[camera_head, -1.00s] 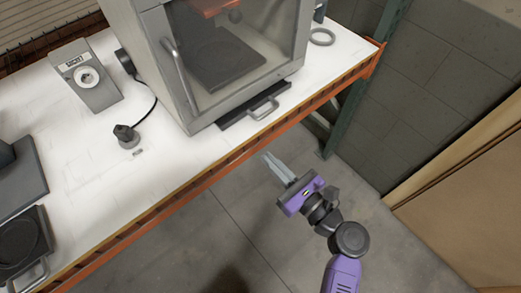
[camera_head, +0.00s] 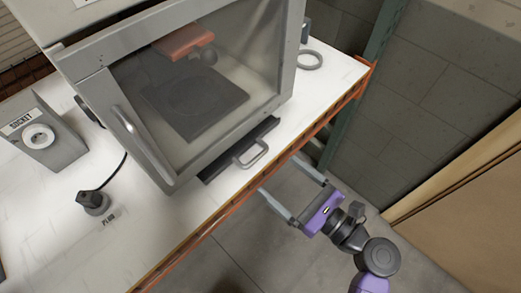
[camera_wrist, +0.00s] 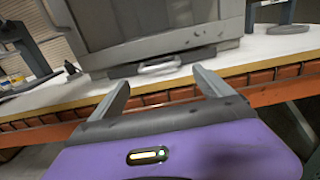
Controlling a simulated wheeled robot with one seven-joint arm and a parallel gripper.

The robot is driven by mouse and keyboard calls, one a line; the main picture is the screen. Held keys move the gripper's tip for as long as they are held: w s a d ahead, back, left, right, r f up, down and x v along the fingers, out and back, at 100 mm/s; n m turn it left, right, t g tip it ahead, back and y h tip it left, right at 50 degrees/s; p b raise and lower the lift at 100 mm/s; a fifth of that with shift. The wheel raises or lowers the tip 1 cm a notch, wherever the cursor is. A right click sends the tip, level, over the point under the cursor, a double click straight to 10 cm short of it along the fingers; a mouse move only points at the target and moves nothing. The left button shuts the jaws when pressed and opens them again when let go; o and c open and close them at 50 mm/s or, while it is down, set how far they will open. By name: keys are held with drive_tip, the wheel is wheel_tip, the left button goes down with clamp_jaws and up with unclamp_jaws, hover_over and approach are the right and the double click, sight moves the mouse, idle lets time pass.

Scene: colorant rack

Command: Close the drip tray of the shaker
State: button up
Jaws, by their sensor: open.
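The shaker (camera_head: 190,90) is a grey cabinet with a glass door on the white bench. Its dark drip tray (camera_head: 222,165) sticks out from under the front, with a pale loop handle (camera_head: 252,154) facing me. In the wrist view the drip tray (camera_wrist: 125,71) and its handle (camera_wrist: 159,66) lie ahead, roughly between the fingers. My gripper (camera_head: 278,175) is open and empty, just in front of the bench edge. Its fingers point at the handle and are apart from it.
The bench top (camera_head: 150,235) has an orange front beam (camera_head: 215,222) between my gripper and the tray. A socket box (camera_head: 45,135) and a plug (camera_head: 93,202) stand to the left. A grey ring (camera_head: 309,60) lies at the right. The floor in front is clear.

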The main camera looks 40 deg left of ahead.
sight(259, 159)
drive_tip(key=a, duration=0.7)
drive_tip(key=shift+w+p, duration=0.3)
drive_tip(key=shift+p, duration=0.1)
